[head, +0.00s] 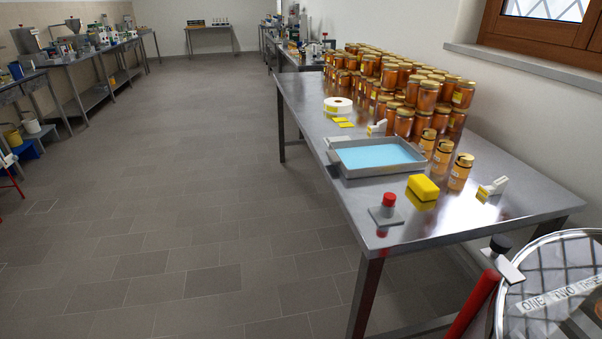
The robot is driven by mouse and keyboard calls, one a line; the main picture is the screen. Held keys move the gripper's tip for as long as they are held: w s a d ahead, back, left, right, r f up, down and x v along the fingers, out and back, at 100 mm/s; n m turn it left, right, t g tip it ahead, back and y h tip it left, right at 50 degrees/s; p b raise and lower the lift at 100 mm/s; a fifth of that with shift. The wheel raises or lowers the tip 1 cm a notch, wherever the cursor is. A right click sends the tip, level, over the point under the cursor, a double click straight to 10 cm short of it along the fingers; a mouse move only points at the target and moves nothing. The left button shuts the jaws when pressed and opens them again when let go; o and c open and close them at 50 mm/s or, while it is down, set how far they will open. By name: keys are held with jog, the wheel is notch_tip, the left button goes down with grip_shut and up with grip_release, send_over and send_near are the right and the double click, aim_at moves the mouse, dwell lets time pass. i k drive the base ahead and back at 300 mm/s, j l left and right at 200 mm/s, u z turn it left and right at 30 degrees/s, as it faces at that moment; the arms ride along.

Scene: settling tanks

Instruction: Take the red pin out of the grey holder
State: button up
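The red pin (388,200) stands upright in the grey holder (377,218), a small block with a flat square base. They are near the front left edge of the steel table (480,230). The pin's upper part shows; its lower part is hidden in the holder. My gripper is not in view.
Beside the holder are a yellow block (423,187) and a grey tray (345,171) with a blue inside. Honey jars (403,123) crowd the table's back. A round metal drum (560,290) with a red bar is at lower right. The tiled floor at left is clear.

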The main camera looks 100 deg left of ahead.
aim_at(389, 198)
jog(key=u, duration=1.85)
jog(key=i+j+u, duration=0.35)
jog(key=i+j, duration=0.8)
jog(key=i, duration=0.15)
